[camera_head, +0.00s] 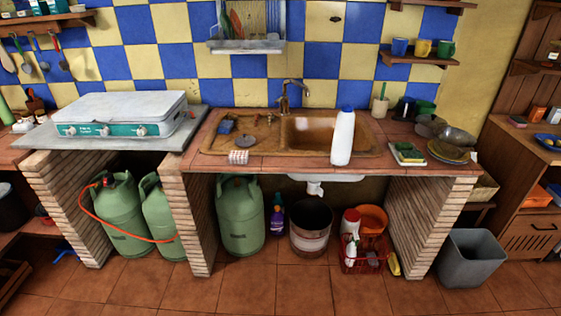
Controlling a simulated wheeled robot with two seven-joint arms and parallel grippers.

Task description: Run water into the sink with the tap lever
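The tap (286,92) stands at the back edge of the sink, bronze-coloured, with its spout curving toward the basin. Its lever is too small to make out clearly. The brown sink (366,133) is set into the tiled counter, with a basin at its right and a drainboard at its left. I cannot see water running from the tap. A white bottle with a blue cap (343,138) stands at the front of the sink and hides part of the basin. Neither of my grippers shows in the view.
A sponge on a dish (407,153) and stacked plates (447,151) stand right of the sink. A covered gas stove (122,112) is further left. A dish rack (247,45) hangs above the tap.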

